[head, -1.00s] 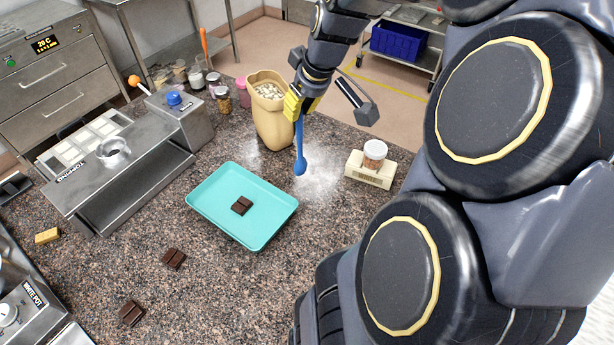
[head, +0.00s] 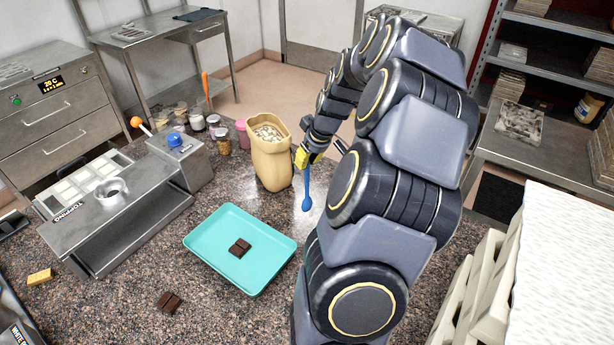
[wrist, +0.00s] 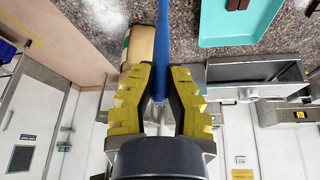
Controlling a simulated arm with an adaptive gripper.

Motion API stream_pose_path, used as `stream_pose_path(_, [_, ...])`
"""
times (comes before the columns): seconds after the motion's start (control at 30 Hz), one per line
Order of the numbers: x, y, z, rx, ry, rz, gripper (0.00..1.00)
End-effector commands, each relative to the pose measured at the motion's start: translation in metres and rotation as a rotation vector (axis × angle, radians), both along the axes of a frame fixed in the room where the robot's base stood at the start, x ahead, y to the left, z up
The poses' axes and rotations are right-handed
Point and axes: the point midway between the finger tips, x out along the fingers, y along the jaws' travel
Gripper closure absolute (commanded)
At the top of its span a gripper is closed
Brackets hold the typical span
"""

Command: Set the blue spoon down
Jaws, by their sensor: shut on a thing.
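The blue spoon (head: 306,191) hangs bowl-down from my gripper (head: 305,160), above the speckled counter beside the tan sack. In the wrist view, the yellow fingers of my gripper (wrist: 160,75) close around the spoon's blue handle (wrist: 162,40). The spoon's bowl is out of that view. I cannot tell whether the bowl touches the counter.
A tan sack (head: 271,160) of pale pieces stands just left of my gripper. A turquoise tray (head: 215,262) with a chocolate piece (head: 240,248) lies in front. Several jars stand behind. The topping machine (head: 120,215) is at left. Open counter lies between tray and sack.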

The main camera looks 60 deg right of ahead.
Motion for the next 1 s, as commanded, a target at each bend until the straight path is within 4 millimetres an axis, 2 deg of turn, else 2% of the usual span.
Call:
stream_pose_path(0.03, [0.004, -0.005, -0.013, 0.008, 0.005, 0.001, 1.00])
stream_pose_path(0.2, [0.017, -0.022, -0.039, 0.005, 0.004, 0.002, 1.00])
stream_pose_path(0.53, [0.027, -0.036, -0.057, 0.002, 0.001, 0.001, 1.00])
stream_pose_path(0.73, [0.026, -0.036, -0.086, 0.005, 0.002, 0.000, 1.00])
stream_pose_path(1.0, [0.026, -0.036, -0.087, 0.002, 0.001, 0.001, 1.00])
